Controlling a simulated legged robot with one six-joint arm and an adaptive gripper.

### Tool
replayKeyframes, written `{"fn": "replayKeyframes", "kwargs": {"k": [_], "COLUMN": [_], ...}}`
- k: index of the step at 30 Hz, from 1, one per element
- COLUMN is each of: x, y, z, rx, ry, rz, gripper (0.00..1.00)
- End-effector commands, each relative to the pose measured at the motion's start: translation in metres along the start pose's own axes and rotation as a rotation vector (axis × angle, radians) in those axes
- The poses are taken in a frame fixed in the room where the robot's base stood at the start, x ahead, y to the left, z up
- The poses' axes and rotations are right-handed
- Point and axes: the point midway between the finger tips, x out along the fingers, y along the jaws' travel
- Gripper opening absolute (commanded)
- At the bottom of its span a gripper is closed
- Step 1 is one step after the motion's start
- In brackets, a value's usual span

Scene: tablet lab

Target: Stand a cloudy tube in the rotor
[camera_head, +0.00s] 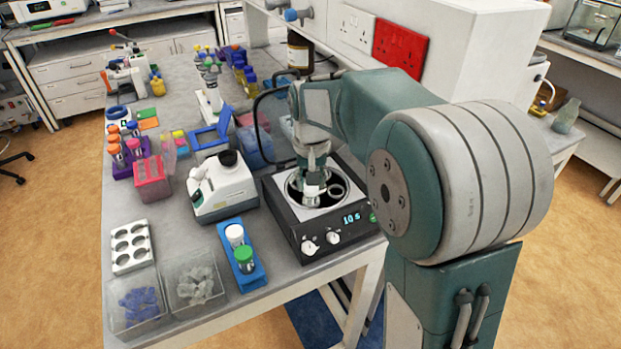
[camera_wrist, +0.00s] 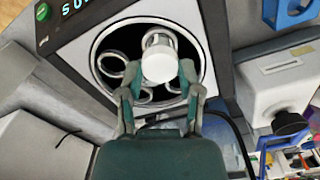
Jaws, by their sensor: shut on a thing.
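The rotor (camera_wrist: 112,66) shows as several metal rings inside the dark round well of the centrifuge (camera_head: 290,228), whose lid is open. My gripper (camera_wrist: 158,85) points down over the well and is shut on a white-capped tube (camera_wrist: 158,66). In the head view, the gripper (camera_head: 313,172) is at the well with the white tube (camera_head: 312,190) beneath it. The tube is at one of the ring positions; its lower part is hidden, so I cannot tell how deep it sits or whether its contents are cloudy.
A blue rack (camera_head: 252,277) beside the centrifuge holds a white-capped tube (camera_head: 234,234) and a green-capped tube (camera_head: 244,258). Clear bins (camera_head: 195,290) and a white holed rack (camera_head: 130,245) lie farther left.

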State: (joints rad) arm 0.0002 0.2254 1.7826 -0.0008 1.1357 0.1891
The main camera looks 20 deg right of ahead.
Motion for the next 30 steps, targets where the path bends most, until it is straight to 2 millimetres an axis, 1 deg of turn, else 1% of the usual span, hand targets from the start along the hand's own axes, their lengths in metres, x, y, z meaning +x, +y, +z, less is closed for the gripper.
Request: {"fn": "replayKeyframes", "kwargs": {"k": [10,11,12,13,25,28,30], "x": [0.003,0.003,0.003,0.003,0.002,-0.004,-0.014], "y": [0.0,0.0,0.0,0.0,0.0,0.0,0.0], "z": [0.0,0.0,0.0,0.0,0.0,0.0,-0.001], "rx": [0.0,0.0,0.0,0.0,0.0,0.0,0.0], "ry": [0.001,0.001,0.001,0.001,0.001,0.001,0.004], "rz": [0.0,0.0,0.0,0.0,0.0,0.0,-0.001], "gripper": [0.1,0.55,0.73,0.87,0.87,0.87,0.87]}}
